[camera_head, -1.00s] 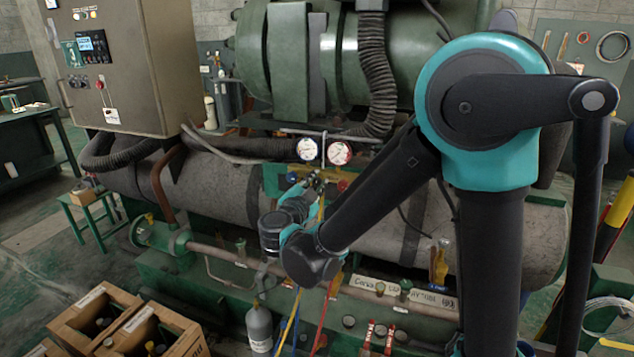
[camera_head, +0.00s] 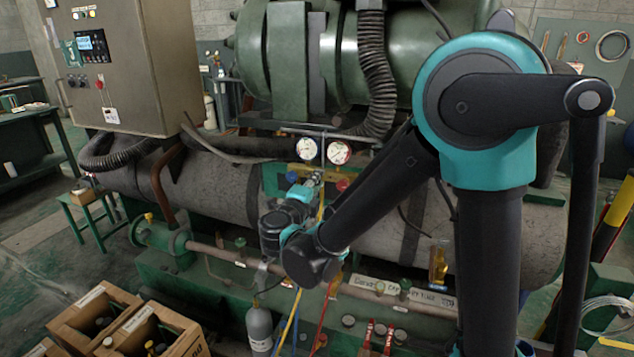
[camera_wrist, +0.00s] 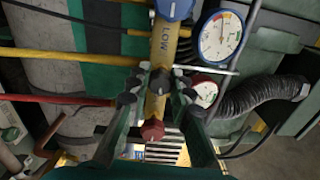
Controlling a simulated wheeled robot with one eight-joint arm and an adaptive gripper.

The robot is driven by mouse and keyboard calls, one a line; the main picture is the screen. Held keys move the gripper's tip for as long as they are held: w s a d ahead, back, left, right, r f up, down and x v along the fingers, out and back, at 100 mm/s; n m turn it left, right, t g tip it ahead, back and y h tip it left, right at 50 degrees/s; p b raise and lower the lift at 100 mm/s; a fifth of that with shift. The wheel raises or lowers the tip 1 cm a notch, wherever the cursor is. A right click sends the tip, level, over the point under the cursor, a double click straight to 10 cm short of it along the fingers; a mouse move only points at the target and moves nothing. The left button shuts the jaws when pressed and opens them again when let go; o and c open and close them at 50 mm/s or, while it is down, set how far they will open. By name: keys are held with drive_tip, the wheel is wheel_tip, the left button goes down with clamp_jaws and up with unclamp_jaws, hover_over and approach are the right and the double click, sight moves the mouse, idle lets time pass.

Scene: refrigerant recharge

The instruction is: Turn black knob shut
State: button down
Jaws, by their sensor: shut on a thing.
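The black knob (camera_wrist: 159,82) sits in the middle of the yellow gauge manifold (camera_wrist: 158,52) in the wrist view. The fingertips of my gripper (camera_wrist: 159,95) are on both sides of it, shut on the knob. A blue knob (camera_wrist: 170,9) is at one end of the manifold and a red knob (camera_wrist: 152,130) at the other. In the head view my gripper (camera_head: 314,181) reaches the manifold below the two gauges, and I cannot make out the black knob there.
A blue-rimmed gauge (camera_head: 307,149) and a red-rimmed gauge (camera_head: 340,151) stand just above the manifold. Yellow hose (camera_wrist: 70,56) and red hose (camera_wrist: 60,99) run off it. A grey cylinder (camera_head: 259,326) stands below, near wooden crates (camera_head: 95,310). A ribbed black hose (camera_wrist: 245,101) lies close by.

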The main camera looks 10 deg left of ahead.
drive_tip(key=shift+m, duration=0.6)
drive_tip(key=shift+f, duration=0.1)
drive_tip(key=c, duration=1.3)
unclamp_jaws()
drive_tip(key=s, duration=0.4)
drive_tip(key=s+a, duration=0.1)
drive_tip(key=s, duration=0.7)
drive_tip(key=shift+a, duration=0.3)
